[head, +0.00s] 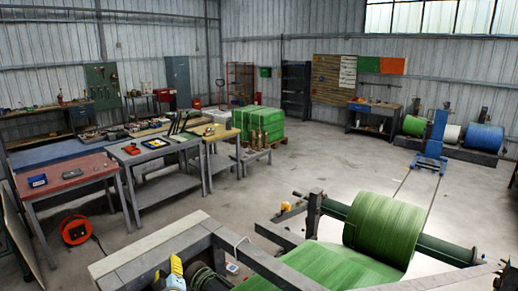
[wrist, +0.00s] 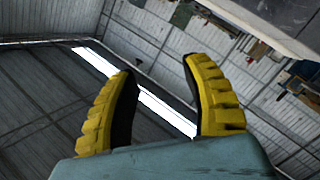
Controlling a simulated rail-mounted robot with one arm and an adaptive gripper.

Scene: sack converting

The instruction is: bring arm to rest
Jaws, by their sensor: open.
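My gripper (wrist: 158,66) is open in the wrist view. Its two ribbed yellow fingers with black inner pads stand wide apart, with nothing between them. Behind the fingers the wrist view shows the metal wall and roof at a steep tilt, with a bright strip of window. In the head view a yellow and dark part (head: 175,271) shows at the bottom edge, partly cut off; I cannot tell whether it is my gripper.
A green roll (head: 383,229) sits on a grey machine frame in the right foreground. A grey beam (head: 160,245) crosses the lower left. Workbenches, including a red-topped one (head: 85,167), stand at left with an orange cable reel (head: 75,230). The middle floor (head: 335,165) is clear.

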